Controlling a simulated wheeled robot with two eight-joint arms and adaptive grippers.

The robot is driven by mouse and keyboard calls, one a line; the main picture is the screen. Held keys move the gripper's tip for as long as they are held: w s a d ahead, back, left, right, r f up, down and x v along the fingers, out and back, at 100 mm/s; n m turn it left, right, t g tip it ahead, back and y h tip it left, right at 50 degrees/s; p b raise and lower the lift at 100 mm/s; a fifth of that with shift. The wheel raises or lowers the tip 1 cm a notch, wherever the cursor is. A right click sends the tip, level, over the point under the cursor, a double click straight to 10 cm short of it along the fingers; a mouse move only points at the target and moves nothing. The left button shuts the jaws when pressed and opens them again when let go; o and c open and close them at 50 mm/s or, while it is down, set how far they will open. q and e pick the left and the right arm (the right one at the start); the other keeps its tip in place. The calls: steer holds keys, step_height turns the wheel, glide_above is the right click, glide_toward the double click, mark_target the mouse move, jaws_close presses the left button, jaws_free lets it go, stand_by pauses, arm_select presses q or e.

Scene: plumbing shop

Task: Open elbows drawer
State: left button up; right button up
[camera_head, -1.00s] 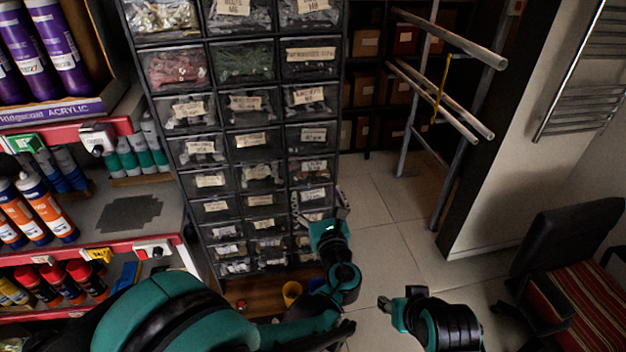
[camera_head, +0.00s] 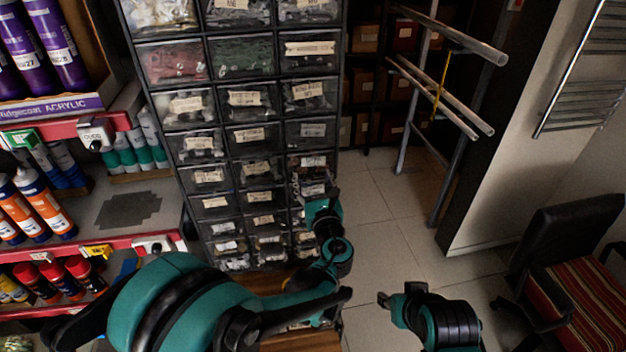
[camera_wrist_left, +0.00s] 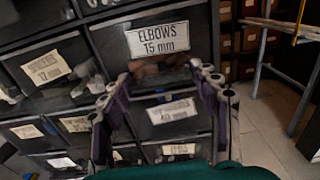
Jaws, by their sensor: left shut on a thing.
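The elbows drawer, labelled "ELBOWS 15 mm" (camera_wrist_left: 157,40), is a dark, see-through drawer in the right column of the cabinet. Brownish contents show just below its label in the left wrist view. My left gripper (camera_head: 317,194) is at the lower right column in the head view. In the wrist view its fingers (camera_wrist_left: 163,78) are at the lower part of this drawer, on either side below the label, and shut on its front. The exact contact is hard to see.
A "40 mm" drawer (camera_wrist_left: 171,111) is directly below. Shelves with bottles (camera_head: 45,205) stand at left. A metal pipe frame (camera_head: 440,110) and a striped chair (camera_head: 575,300) are at right. The tiled floor (camera_head: 385,220) between is clear.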

arm_select(q)
steer(key=s+d+b, duration=0.1)
steer(key=s+d, duration=0.2)
steer(key=s, duration=1.2)
steer(key=shift+s, duration=0.25)
steer(key=o, duration=1.7)
steer(key=s, duration=0.4)
steer(key=s+d, duration=0.1)
steer(key=s, duration=0.3)
steer(key=s+d, duration=0.1)
steer(key=s, duration=0.2)
steer(key=shift+s+d, duration=0.2)
steer(key=shift+s, duration=0.2)
